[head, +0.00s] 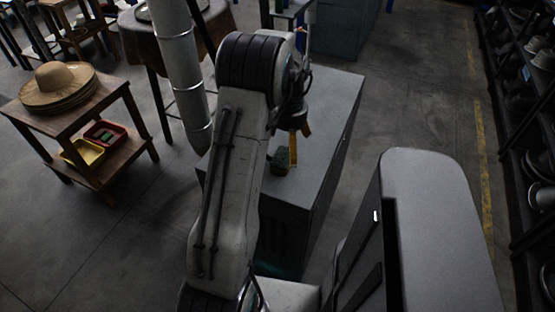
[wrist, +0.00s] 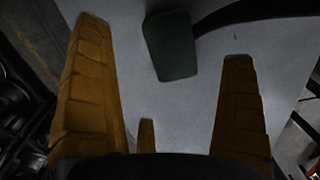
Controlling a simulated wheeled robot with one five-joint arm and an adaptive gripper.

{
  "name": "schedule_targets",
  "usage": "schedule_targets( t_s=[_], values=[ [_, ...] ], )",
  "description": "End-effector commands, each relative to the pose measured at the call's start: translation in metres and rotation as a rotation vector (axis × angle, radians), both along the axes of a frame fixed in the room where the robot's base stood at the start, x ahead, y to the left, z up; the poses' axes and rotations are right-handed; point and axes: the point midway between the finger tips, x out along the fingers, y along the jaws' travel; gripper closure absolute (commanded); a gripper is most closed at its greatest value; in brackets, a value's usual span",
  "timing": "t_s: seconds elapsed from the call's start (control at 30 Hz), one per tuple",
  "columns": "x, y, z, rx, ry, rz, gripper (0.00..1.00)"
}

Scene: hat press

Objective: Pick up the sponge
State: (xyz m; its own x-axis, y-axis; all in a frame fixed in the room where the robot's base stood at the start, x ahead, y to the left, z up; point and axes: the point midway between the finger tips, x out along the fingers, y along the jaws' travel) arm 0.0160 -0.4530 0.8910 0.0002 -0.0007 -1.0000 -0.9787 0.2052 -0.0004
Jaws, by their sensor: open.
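The sponge is a small dark green block. In the head view the sponge (head: 281,160) lies on the grey top of a cabinet (head: 335,105), just below my gripper (head: 293,150). In the wrist view the sponge (wrist: 170,46) lies near the top centre, beyond the tips and between the lines of my orange fingers. My gripper (wrist: 165,45) is open and empty, with its fingers wide apart. In the head view my arm hides part of the cabinet top, and the finger tips are partly hard to make out near the sponge.
A wooden cart (head: 56,118) at the left carries straw hats (head: 58,85) on top and a yellow bin (head: 83,153) and red bin (head: 105,134) below. A grey pipe (head: 180,60) stands left of my arm. Shelves of hats (head: 540,130) line the right. The cabinet top around the sponge looks clear.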

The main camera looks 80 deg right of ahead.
Motion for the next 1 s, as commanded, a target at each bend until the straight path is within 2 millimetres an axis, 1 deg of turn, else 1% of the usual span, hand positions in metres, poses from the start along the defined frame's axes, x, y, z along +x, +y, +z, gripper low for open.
schedule_targets(
  t_s=[0.1, 0.27, 0.5, 0.6, 0.73, 0.97, 1.0],
  values=[
    [0.000, 0.001, -0.011, 0.003, -0.001, -0.001, 0.00],
    [0.002, 0.001, -0.022, 0.004, -0.001, -0.001, 0.00],
    [0.005, 0.000, -0.051, 0.003, -0.001, -0.001, 0.00],
    [0.005, 0.000, -0.060, 0.002, 0.000, -0.001, 0.00],
    [0.005, 0.000, -0.065, 0.001, 0.000, -0.001, 0.00],
    [0.004, 0.000, -0.066, 0.000, 0.000, -0.001, 0.00],
    [0.004, 0.000, -0.066, 0.000, 0.000, -0.001, 0.03]
  ],
)
